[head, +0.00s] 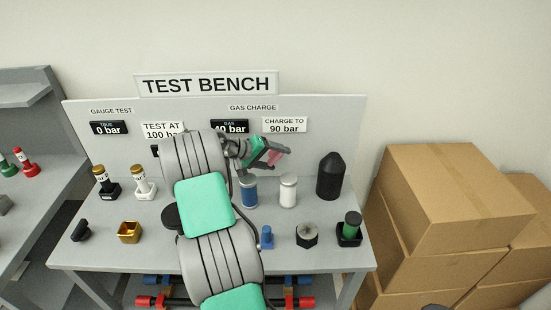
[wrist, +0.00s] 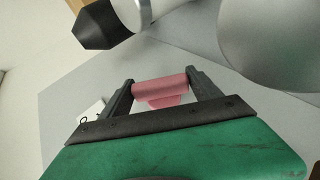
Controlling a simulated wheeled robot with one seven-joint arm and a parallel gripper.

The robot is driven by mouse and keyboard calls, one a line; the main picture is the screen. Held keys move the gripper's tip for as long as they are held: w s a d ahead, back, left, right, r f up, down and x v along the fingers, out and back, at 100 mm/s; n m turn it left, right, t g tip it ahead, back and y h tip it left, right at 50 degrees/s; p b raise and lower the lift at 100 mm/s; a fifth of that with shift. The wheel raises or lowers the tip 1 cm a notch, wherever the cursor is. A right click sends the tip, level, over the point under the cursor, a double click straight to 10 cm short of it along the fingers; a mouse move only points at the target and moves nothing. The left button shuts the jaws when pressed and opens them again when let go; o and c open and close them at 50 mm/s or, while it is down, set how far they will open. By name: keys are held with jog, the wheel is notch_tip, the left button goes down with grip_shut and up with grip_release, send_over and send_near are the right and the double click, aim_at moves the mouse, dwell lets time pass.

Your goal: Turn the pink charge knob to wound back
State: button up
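The pink charge knob (head: 276,158) is on the grey back panel of the test bench, below the "CHARGE TO 90 bar" label. My gripper (head: 272,153) is at it, with the dark fingers on either side. In the wrist view, the pink knob (wrist: 160,90) fills the gap between the fingertips of my gripper (wrist: 161,82), which looks shut on it. The knob's base and any angle mark are hidden. The gas display (head: 230,127) is partly covered by my arm and seems to read 40 bar.
Blue (head: 249,191) and white (head: 288,190) cylinders stand below my gripper, with a black pointed cylinder (head: 331,176) to the right. A hex nut (head: 307,235) and green-topped part (head: 350,227) sit in front. Cardboard boxes (head: 455,200) stand right of the bench.

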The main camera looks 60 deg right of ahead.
jog(key=c, duration=0.9)
